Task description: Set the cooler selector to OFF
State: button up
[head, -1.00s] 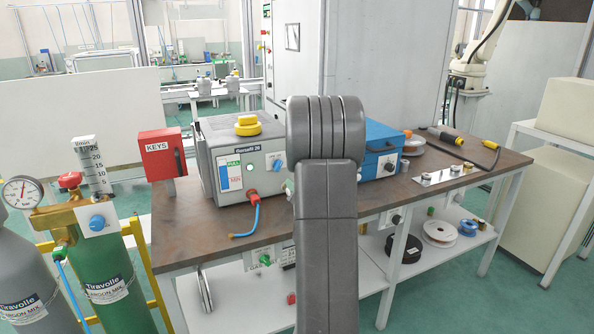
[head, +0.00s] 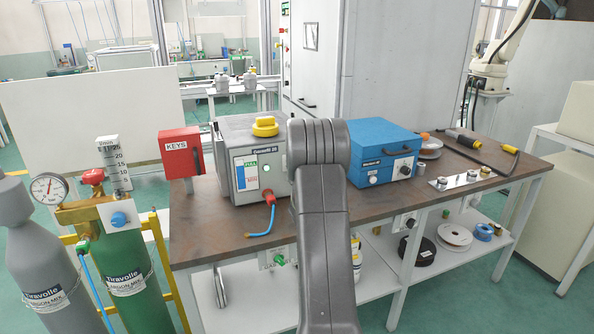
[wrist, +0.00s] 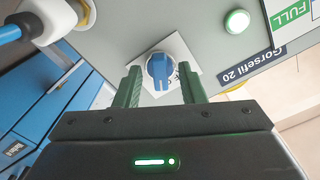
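The grey cooler box (head: 230,165) labelled Gorsefil 20 stands on the brown workbench, with a yellow cap on top. Its blue selector knob (wrist: 158,66) sits on a white square plate in the wrist view; my arm hides it in the head view. My gripper (wrist: 160,68) is open in front of the panel, with one green finger on each side of the knob. Gaps show between the fingers and the knob. The marks on the plate are too small to read.
A green lamp (wrist: 237,21) and a FULL level gauge are on the same panel. A red connector with a blue hose (head: 266,222) sticks out of the cooler front. A blue box (head: 384,150) stands to its right. Gas cylinders (head: 125,265) stand at left.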

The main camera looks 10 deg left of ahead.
grip_shut()
jog(key=shift+f+b, duration=0.1)
jog(key=shift+b, duration=0.45)
jog(key=n+b, duration=1.1)
jog(key=b, duration=0.3)
jog(key=shift+n, duration=0.4)
